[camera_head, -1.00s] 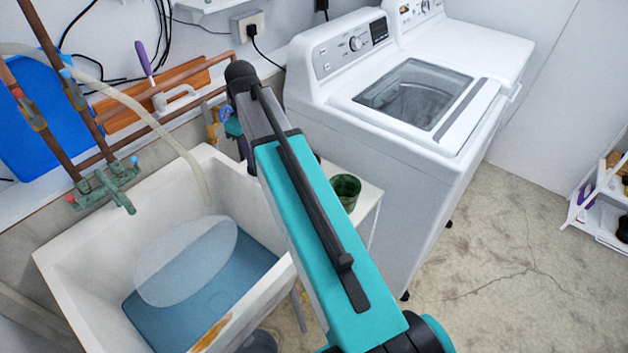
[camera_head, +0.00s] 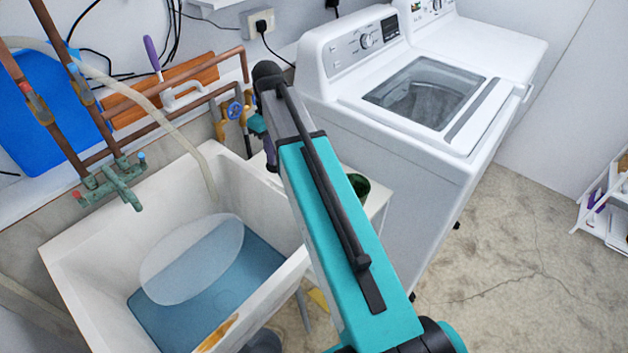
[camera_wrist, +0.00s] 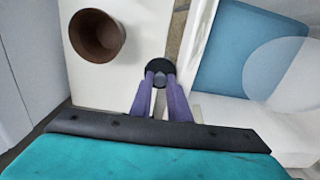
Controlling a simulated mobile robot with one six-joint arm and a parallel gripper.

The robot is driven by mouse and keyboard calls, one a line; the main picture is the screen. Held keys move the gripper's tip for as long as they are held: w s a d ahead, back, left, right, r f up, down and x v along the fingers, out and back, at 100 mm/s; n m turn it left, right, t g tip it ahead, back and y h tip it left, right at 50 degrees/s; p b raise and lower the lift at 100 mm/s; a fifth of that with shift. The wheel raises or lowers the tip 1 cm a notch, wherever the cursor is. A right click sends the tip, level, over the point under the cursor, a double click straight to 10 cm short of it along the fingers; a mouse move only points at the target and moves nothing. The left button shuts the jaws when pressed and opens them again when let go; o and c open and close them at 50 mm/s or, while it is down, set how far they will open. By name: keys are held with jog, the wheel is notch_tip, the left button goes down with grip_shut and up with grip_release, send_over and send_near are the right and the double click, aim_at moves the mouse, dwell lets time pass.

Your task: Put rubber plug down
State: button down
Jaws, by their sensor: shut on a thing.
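The rubber plug (camera_wrist: 160,70) is a dark, round piece between the purple fingertips of my gripper (camera_wrist: 160,82) in the wrist view. My gripper is shut on it, above the edge of a white side table (camera_wrist: 119,73), beside the sink. Whether the plug touches the table cannot be told. In the head view my arm link hides most of the gripper; a bit of purple finger (camera_head: 271,160) shows left of the link, and the plug cannot be made out.
A cup (camera_wrist: 96,36) stands on the table left of the plug; it is partly hidden in the head view (camera_head: 359,184). The white sink (camera_head: 80,262) holds blue water and a pale round disc (camera_head: 190,260). A washing machine (camera_head: 400,150) stands right of the table.

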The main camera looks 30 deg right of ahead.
jog(key=d+f+m+b, duration=0.3)
jog(key=f, duration=0.6)
jog(key=shift+w+f+b, duration=0.15)
jog(key=shift+w+b, duration=0.15)
jog(key=shift+b, duration=0.05)
jog(key=w+d+p, duration=0.1)
jog(key=w, duration=0.4)
jog(key=w+d+f+p, duration=0.1)
jog(key=w+d, duration=0.1)
jog(key=w, duration=0.3)
jog(key=w+d+p, duration=0.1)
jog(key=w+d, duration=0.1)
jog(key=w, duration=0.3)
jog(key=shift+w+f+p, duration=0.15)
jog(key=shift+f+p, duration=0.1)
jog(key=shift+p, duration=0.1)
jog(key=shift+f+p, duration=0.65)
jog(key=shift+f, duration=1.1)
jog(key=shift+f, duration=0.15)
